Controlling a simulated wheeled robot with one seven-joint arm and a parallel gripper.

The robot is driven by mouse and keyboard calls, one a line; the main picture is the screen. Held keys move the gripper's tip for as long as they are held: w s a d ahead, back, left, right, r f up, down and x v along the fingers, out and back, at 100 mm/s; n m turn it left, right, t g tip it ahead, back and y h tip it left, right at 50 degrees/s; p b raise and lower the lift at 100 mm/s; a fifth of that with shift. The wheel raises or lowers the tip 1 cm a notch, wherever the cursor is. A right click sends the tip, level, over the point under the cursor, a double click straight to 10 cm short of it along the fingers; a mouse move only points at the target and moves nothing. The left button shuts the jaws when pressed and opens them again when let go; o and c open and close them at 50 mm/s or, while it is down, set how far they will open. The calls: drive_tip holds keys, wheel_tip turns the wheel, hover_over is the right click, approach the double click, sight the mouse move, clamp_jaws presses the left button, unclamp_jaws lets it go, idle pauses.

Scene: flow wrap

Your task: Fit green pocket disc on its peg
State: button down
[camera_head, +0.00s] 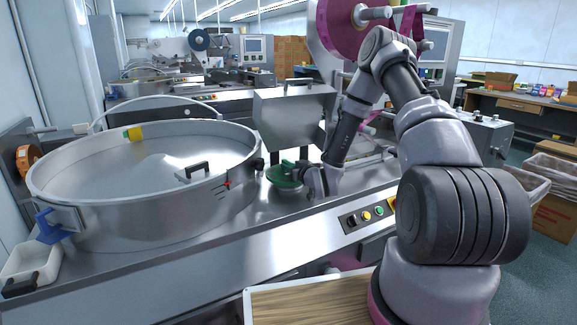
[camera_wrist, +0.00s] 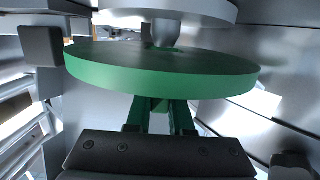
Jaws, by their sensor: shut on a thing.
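The green pocket disc (camera_head: 283,178) is in the middle of the head view, on or just above the steel machine deck beside the large round bowl. My gripper (camera_head: 302,172) reaches it from the right and is shut on it. In the wrist view the green disc (camera_wrist: 160,72) fills the upper middle, seen nearly edge-on. The fingers (camera_wrist: 160,115) run from the dark gripper body up to the disc's near underside. A pale round part with a short stub (camera_wrist: 166,32) shows just beyond and above the disc. I cannot tell whether the disc sits on a peg.
A large steel bowl (camera_head: 60,210) stands left of the disc. A steel hopper housing (camera_head: 293,115) rises behind it. Push buttons (camera_head: 366,215) line the machine front. A wooden-topped surface (camera_head: 310,302) is at the bottom. A white bin (camera_head: 32,268) sits at far left.

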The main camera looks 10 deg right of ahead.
drive_tip(key=c, duration=0.8)
unclamp_jaws()
drive_tip(key=shift+r, duration=0.55)
drive_tip(key=v, duration=1.2)
drive_tip(key=s+d+r+m+g+h, duration=0.2)
drive_tip(key=s+d+r+g+h, duration=0.1)
drive_tip(key=r, duration=0.7)
drive_tip(key=s+d+r+m+g+h, duration=0.1)
drive_tip(key=s+d+r+g+h, duration=0.15)
drive_tip(key=r, duration=0.75)
drive_tip(key=s+a+r+m+g+y, duration=0.1)
drive_tip(key=s+r+m, duration=0.1)
drive_tip(key=s+r, duration=0.4)
drive_tip(key=s+a+r+m+g+y, duration=0.1)
drive_tip(key=s+r, duration=0.5)
drive_tip(key=s, duration=1.1)
drive_tip(key=shift+s+a+m+g+y, duration=0.35)
drive_tip(key=shift+a+m+g, duration=0.1)
drive_tip(key=shift+a+m, duration=0.4)
